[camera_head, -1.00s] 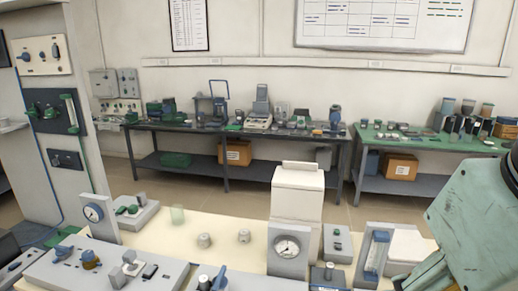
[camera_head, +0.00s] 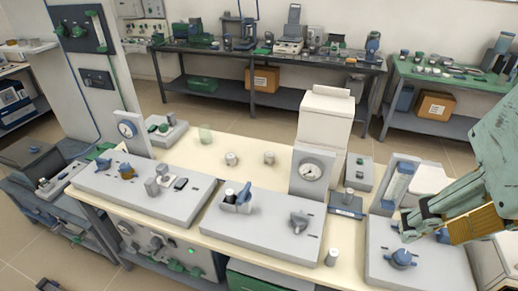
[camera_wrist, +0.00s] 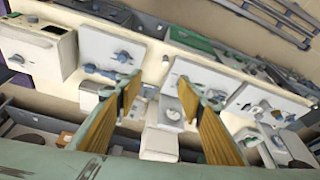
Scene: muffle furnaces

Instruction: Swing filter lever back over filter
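A small grey box holder (camera_head: 236,207) stands on the middle grey panel (camera_head: 222,230) in the head view. A short dark-and-white cylinder (camera_head: 229,195) stands in it, and a blue lever (camera_head: 245,193) stands tilted at its right; I cannot tell for sure which part is the filter. My gripper (camera_head: 425,222) is at the right in the head view, above the right panel and well away from the lever. In the wrist view my gripper (camera_wrist: 160,94) has its two gold-padded fingers spread, with nothing between them. The lever is not clear there.
The right panel (camera_head: 380,262) bears a blue knob (camera_head: 401,259) below my gripper. A gauge block (camera_head: 311,171) and a white box (camera_head: 325,120) stand behind the middle panel. A grey knob (camera_head: 299,221) sits on the middle panel's right. The cream tabletop (camera_head: 245,145) is partly clear.

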